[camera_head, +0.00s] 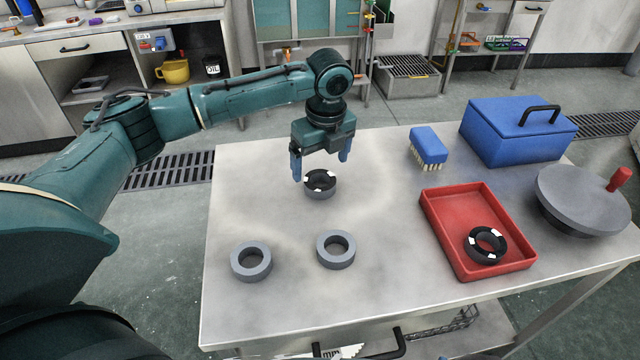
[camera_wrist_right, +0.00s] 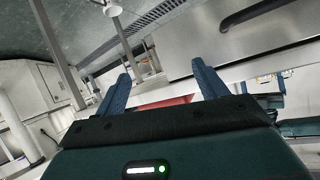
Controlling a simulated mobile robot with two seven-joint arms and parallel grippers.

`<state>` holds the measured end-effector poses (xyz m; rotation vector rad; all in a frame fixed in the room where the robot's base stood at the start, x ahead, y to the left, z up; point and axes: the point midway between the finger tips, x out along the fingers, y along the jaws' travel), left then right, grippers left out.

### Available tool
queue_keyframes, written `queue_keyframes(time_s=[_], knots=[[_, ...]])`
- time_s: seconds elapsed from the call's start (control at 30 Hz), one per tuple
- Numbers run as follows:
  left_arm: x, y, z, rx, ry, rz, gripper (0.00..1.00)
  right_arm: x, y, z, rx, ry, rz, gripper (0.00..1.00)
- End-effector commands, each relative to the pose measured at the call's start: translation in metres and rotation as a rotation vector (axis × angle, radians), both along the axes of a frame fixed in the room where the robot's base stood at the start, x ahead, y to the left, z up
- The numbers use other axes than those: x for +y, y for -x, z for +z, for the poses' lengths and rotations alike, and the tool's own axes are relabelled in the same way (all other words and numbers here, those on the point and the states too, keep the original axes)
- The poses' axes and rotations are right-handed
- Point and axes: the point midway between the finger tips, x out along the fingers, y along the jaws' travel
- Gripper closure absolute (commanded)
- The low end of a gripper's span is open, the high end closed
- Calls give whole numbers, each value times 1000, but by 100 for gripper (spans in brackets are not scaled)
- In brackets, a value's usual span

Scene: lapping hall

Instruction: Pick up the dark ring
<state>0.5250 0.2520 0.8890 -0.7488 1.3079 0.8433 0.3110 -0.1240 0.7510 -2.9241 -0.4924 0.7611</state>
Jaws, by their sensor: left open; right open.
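A dark ring (camera_head: 320,178) with white patches on its top shows on the table, just below my left gripper; its lower side looks grey, and I cannot tell if it sits on a grey ring. My left gripper (camera_head: 321,165) is open, its blue fingers above and to either side of this ring, apparently not gripping it. A second dark ring (camera_head: 470,247) with white patches lies in the red tray (camera_head: 452,256). Two plain grey rings (camera_head: 251,273) (camera_head: 335,263) lie nearer the table's front. My right gripper (camera_wrist_right: 162,82) is open and empty in the right wrist view.
The steel table (camera_head: 385,290) also holds a blue brush (camera_head: 428,146), a blue box (camera_head: 517,132) with a black handle, and a round grey plate (camera_head: 582,198) with a red knob at the right. The table between the grey rings and the tray is clear.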

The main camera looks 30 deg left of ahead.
Motion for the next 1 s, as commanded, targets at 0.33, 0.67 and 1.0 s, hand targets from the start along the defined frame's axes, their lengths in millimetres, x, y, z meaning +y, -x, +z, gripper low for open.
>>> queue_keyframes(time_s=[0.33,0.67,1.0], knots=[[4,-5,-46,2,-2,-1,11,0,0,-3,0,-8,-2,29],[4,-6,-51,0,-1,-1,12,0,-1,-1,-5,-11,-3,29],[4,-6,-51,0,-1,-1,40,0,-1,-1,-5,-11,-4,29]])
